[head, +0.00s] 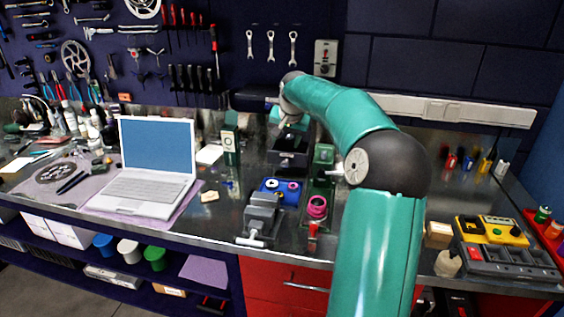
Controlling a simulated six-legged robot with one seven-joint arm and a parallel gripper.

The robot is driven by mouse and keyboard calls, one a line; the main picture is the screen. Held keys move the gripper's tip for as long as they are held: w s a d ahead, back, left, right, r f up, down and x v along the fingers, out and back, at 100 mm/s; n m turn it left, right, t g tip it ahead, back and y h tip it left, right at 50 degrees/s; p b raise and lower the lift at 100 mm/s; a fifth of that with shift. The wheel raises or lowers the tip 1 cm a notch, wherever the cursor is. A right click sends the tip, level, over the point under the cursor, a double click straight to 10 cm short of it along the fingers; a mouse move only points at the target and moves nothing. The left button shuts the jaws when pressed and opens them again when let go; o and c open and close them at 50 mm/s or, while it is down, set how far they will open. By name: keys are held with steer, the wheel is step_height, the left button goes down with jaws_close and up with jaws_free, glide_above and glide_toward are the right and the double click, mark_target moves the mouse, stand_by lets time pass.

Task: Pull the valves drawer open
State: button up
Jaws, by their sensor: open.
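No drawer label can be read, so I cannot tell for sure which drawer is the valves drawer.
A laptop (150,175) stands at left. A grey vise (262,217), a blue tray (281,190) and a pink-ringed item (317,207) sit in front of my gripper. A yellow-black organizer (500,240) is at right. A red drawer front (270,284) is below the bench edge.

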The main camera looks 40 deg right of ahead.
mark_target(286, 162)
steer(key=x, duration=0.4)
steer(key=d+x, duration=0.1)
steer(key=x, duration=0.9)
steer(key=shift+s+d, duration=0.1)
steer(key=shift+d, duration=0.35)
steer(key=shift+c, duration=0.4)
steer(key=shift+a, duration=0.1)
jaws_close()
